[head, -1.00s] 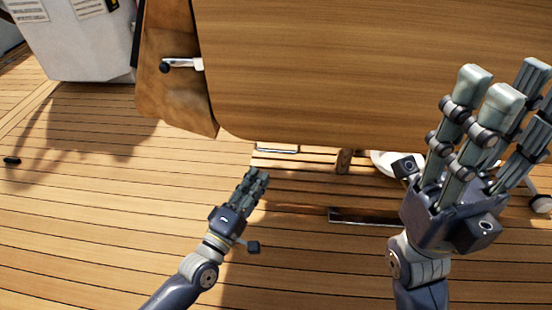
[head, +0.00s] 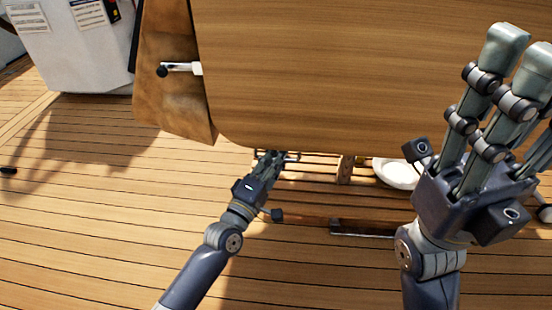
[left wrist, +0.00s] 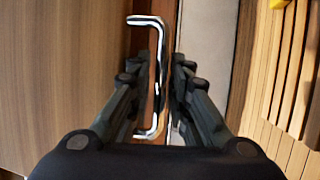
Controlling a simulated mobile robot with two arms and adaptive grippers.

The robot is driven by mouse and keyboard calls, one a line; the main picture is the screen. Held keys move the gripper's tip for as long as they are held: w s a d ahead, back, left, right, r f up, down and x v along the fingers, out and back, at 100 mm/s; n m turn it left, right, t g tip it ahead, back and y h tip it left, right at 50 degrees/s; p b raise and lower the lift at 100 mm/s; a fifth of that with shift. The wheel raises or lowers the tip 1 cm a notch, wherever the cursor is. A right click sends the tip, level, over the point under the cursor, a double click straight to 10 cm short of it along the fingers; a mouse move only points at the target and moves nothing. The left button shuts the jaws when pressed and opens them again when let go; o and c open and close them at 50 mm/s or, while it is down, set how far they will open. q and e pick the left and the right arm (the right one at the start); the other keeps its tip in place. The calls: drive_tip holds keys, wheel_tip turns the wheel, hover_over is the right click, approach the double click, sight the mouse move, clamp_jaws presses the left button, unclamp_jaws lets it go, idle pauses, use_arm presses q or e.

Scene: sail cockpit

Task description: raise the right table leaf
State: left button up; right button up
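The table leaf (head: 370,70) is a broad brown wooden panel in the head view, its lower edge above the deck. A bent silver metal bar (left wrist: 146,20), like a handle, runs beside the wood panel (left wrist: 55,90) in the left wrist view. My left gripper (head: 273,157) is at the leaf's lower edge, its fingertips partly hidden. In the left wrist view its fingers (left wrist: 160,65) stand apart on either side of the bar, with no clear grip on it. My right gripper (head: 520,50) is open and empty in front of the leaf's right part.
A tan end panel with a silver latch (head: 180,67) adjoins the leaf at left. A white box-like unit (head: 75,45) stands at the back left. A white round object (head: 398,175) sits below the leaf.

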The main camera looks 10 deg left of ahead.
use_arm(q)
clamp_jaws()
drive_tip(key=shift+s+p, duration=0.15)
drive_tip(key=shift+p, duration=0.15)
